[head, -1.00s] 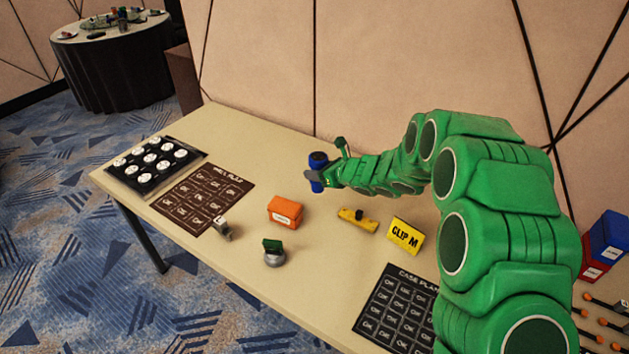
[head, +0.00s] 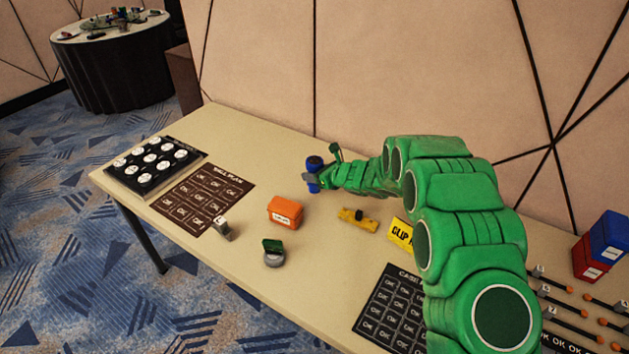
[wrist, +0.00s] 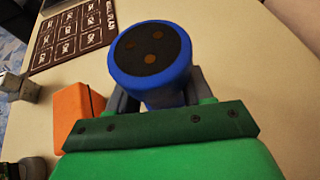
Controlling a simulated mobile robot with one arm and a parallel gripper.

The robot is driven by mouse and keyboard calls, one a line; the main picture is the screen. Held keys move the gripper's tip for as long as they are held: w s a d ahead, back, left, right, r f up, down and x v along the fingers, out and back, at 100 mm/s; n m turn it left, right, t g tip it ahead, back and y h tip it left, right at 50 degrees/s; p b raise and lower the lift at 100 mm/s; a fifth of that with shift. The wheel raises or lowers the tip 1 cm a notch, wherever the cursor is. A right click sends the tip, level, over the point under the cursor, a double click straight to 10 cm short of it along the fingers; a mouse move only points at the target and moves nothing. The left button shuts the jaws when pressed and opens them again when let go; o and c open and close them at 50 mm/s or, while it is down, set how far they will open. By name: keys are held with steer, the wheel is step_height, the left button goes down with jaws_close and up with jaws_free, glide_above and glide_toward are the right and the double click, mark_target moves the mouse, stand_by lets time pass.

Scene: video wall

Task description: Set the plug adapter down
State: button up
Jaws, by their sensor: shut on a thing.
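The plug adapter (wrist: 150,60) is a blue cylinder with a dark round face and three copper-coloured dots. In the head view the blue adapter (head: 314,164) is at the end of my green arm, over the back part of the table. My gripper (wrist: 150,95) is shut on it, with grey fingers on either side of its body. The adapter's underside is hidden, so I cannot tell whether it touches the table.
An orange box (head: 285,212) is in front of my gripper. A yellow tool (head: 357,218), a yellow sign (head: 400,235), a grey-green item (head: 273,252) and a small grey block (head: 221,229) stand nearby. The brown wall-plan mat (head: 203,200) lies left. Bare tabletop surrounds the adapter.

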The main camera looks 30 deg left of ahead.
steer(key=shift+f, duration=1.6)
steer(key=shift+f, duration=0.15)
steer(key=o, duration=1.1)
steer(key=shift+o, duration=0.2)
steer(key=shift+d+r, duration=0.1)
steer(key=shift+r, duration=0.15)
steer(key=v, duration=1.1)
steer(key=shift+d+r, duration=0.15)
steer(key=shift+d, duration=0.2)
steer(key=shift+s, duration=0.1)
